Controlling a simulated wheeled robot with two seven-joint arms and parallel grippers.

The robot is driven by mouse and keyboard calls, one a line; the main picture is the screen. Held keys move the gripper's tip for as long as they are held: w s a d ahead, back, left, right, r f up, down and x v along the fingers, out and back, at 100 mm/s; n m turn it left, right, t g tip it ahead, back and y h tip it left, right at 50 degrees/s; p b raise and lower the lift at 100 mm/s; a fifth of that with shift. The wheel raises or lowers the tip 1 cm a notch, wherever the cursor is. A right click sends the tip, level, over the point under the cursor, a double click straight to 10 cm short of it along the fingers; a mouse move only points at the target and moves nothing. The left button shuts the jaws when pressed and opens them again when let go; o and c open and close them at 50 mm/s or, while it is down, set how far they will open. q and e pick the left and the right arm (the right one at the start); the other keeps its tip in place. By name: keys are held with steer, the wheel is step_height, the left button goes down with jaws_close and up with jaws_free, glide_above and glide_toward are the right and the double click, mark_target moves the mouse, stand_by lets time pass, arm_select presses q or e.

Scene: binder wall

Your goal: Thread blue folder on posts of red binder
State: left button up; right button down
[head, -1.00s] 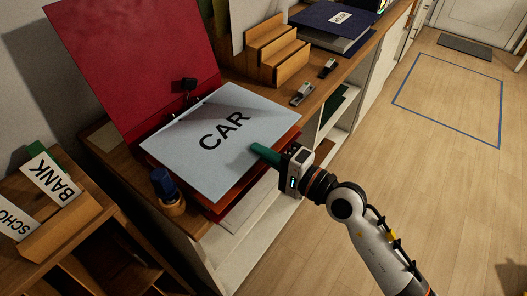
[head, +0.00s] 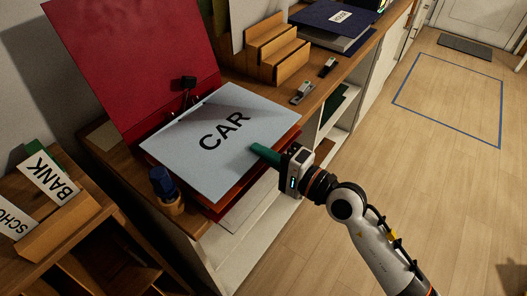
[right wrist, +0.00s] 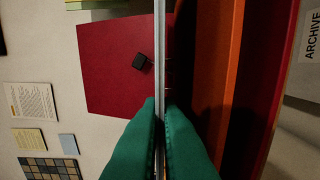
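The blue folder (head: 190,150), a pale blue sheet marked CAR, lies nearly flat above the open red binder. The binder's raised red cover (head: 130,60) leans against the wall. My right gripper (head: 262,153) is shut on the folder's right edge with its green fingers. In the right wrist view the fingers (right wrist: 160,125) pinch the folder (right wrist: 160,45), seen edge-on. A small black part (head: 188,83) of the binder shows at the folder's far edge. The folder hides most of the post area, so I cannot tell whether the posts pass through it. My left gripper is out of view.
A blue stamp-like object (head: 163,183) on a wooden base stands close to the folder's near left corner. A wooden rack (head: 275,50) stands behind. Hole punches or staplers (head: 302,92) lie right of the binder. A card holder (head: 65,220) is at the left.

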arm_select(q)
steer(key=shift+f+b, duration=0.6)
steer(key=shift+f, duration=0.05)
arm_select(e)
steer(key=shift+f, duration=0.55)
stand_by(0.5)
arm_select(q)
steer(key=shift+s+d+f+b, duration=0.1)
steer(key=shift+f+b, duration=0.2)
steer(key=shift+b, duration=0.35)
arm_select(e)
steer(key=shift+d+f, duration=0.15)
steer(key=shift+f, duration=0.5)
